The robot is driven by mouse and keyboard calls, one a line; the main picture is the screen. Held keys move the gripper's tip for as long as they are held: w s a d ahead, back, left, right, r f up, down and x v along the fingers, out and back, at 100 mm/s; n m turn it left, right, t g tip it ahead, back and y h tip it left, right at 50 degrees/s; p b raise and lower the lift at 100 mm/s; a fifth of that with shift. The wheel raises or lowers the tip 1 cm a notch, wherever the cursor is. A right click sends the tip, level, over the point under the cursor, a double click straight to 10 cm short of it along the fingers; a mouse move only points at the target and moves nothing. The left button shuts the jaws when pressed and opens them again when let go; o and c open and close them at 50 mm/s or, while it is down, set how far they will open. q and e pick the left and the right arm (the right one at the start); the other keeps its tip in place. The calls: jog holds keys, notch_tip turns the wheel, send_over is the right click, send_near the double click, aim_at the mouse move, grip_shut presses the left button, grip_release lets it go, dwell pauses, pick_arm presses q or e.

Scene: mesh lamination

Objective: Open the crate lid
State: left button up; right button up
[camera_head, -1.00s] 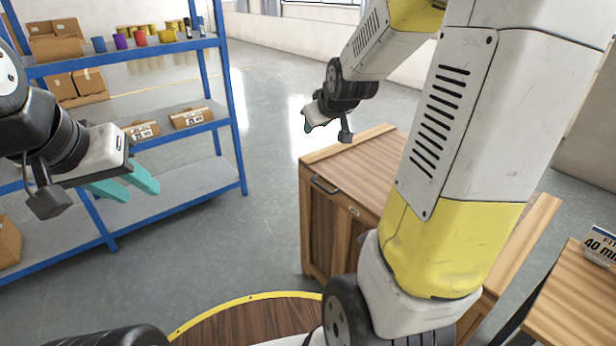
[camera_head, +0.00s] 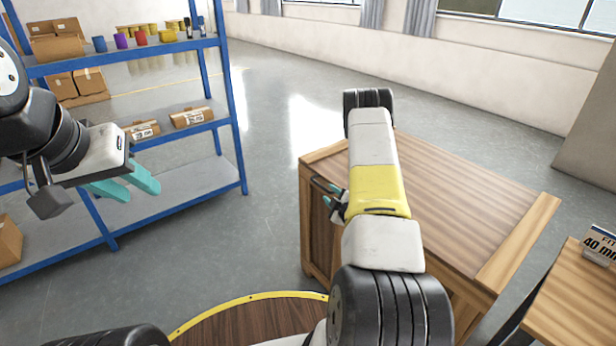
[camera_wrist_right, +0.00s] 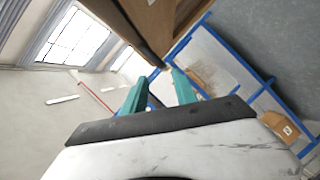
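The wooden crate (camera_head: 318,235) stands right of centre in the head view, with its striped wooden lid (camera_head: 460,190) lying flat and shut on top. A dark handle (camera_head: 322,184) sits on its left face, just under the lid's edge. My right gripper (camera_head: 336,207) is beside this face, close to the handle; my forearm partly hides it. In the right wrist view, my teal fingers (camera_wrist_right: 164,74) are apart, pointing at the crate's edge (camera_wrist_right: 150,25). Whether they touch the handle is unclear. My left gripper (camera_head: 140,194) is open and empty in front of the shelf.
A blue-framed shelf (camera_head: 240,150) with cups and cardboard boxes stands at left. A round yellow-rimmed wooden top (camera_head: 250,298) is at the bottom. A table (camera_head: 575,300) with a small labelled box (camera_head: 600,245) is at right. Floor behind the crate is clear.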

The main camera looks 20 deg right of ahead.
aim_at(324, 189)
jog(key=x, duration=0.8)
jog(key=shift+w+a+f, duration=0.1)
jog(key=shift+f, duration=0.15)
grip_shut()
dwell(1.2)
